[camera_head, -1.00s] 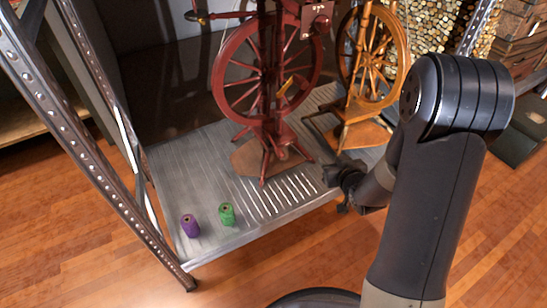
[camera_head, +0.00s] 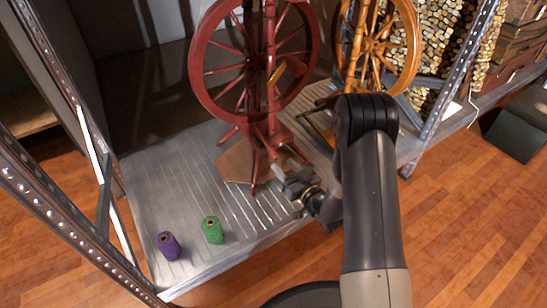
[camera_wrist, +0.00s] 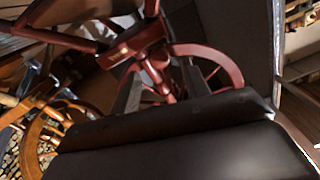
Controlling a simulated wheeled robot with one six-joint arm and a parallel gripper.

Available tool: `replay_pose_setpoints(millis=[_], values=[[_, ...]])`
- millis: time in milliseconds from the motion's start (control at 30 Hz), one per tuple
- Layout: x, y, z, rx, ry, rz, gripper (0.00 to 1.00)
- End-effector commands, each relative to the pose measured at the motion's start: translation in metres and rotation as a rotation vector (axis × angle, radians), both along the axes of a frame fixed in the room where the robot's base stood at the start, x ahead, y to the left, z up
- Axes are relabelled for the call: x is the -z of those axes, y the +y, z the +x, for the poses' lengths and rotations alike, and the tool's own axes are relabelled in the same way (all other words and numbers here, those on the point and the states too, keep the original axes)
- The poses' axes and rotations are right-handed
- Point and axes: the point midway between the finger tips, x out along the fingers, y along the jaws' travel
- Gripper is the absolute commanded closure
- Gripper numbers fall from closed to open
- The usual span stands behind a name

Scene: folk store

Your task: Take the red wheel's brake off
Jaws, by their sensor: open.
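The red spinning wheel (camera_head: 206,82) stands upright on the grey metal shelf, with its spokes and central post in view. A small yellow-orange piece (camera_head: 277,73) sits slanted against its post, in front of the spokes; I cannot tell whether it is the brake. My gripper (camera_head: 281,173) is low in front of the red wheel's base, near its legs. In the wrist view the two fingers of my gripper (camera_wrist: 161,88) are apart and empty, with red wooden parts (camera_wrist: 150,52) beyond them. I cannot tell whether they touch the wood.
An orange wooden spinning wheel (camera_head: 409,50) stands close on the right, behind my arm. A purple spool (camera_head: 168,246) and a green spool (camera_head: 212,230) stand on the shelf (camera_head: 150,190) at front left. Perforated metal uprights (camera_head: 62,205) frame the shelf. Stacked logs (camera_head: 450,45) are behind.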

Motion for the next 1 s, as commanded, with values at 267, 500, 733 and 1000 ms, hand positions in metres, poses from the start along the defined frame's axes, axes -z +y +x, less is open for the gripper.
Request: replay_pose_setpoints(millis=[267,500,733,1000], values=[[0.002,0.029,0.04,-0.001,-0.003,0.0,0.56],[0.0,0.038,0.053,0.001,0.001,0.001,0.56],[0.0,0.039,0.053,0.001,0.002,0.0,0.56],[0.0,0.038,0.053,0.001,0.002,0.0,0.76]])
